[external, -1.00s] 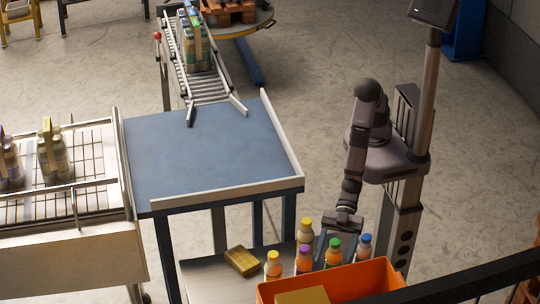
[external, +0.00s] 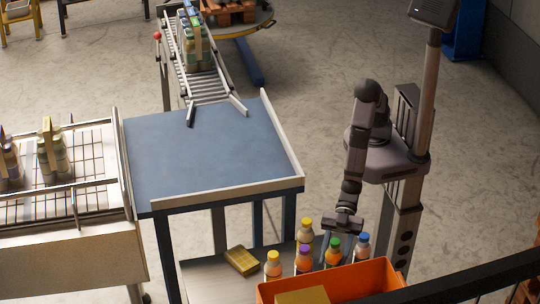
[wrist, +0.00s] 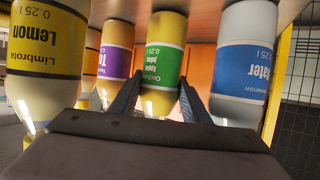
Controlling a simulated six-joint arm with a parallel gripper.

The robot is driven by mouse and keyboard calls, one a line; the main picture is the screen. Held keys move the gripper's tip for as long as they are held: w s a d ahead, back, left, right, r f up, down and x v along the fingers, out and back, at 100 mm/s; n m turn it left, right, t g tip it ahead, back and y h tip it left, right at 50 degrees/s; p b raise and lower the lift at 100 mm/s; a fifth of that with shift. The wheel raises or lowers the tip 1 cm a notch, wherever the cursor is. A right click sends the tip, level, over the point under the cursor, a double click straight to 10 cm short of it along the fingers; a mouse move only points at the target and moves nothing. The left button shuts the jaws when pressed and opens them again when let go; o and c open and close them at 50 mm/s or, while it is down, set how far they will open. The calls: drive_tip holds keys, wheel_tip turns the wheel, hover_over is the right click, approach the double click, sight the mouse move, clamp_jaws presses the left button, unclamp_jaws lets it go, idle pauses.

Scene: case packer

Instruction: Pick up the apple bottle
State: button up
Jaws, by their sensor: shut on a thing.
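The apple bottle, with a green label and an orange-yellow body, stands in the middle of the wrist view (wrist: 163,62). In the external view it is the green-capped bottle (external: 332,257) in the group beside the orange crate. My gripper (wrist: 160,84) has one finger on each side of the apple bottle and is shut on it. In the external view my gripper (external: 335,236) is low over the group, and its fingertips are hard to make out. The bottle stands upright among the others, and I cannot see a gap under it.
A purple-labelled bottle (wrist: 117,55), a blue-labelled water bottle (wrist: 245,60) and a yellow lemon bottle (wrist: 45,50) stand close around. An orange crate (external: 372,278) is directly in front. A yellow block (external: 242,260) lies to the left. The blue table (external: 210,150) is bare.

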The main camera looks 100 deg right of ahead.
wheel_tip(320, 180, up, 16)
drive_tip(key=b, duration=0.3)
wheel_tip(320, 180, up, 12)
drive_tip(key=p, duration=0.6)
drive_tip(key=shift+w, duration=0.1)
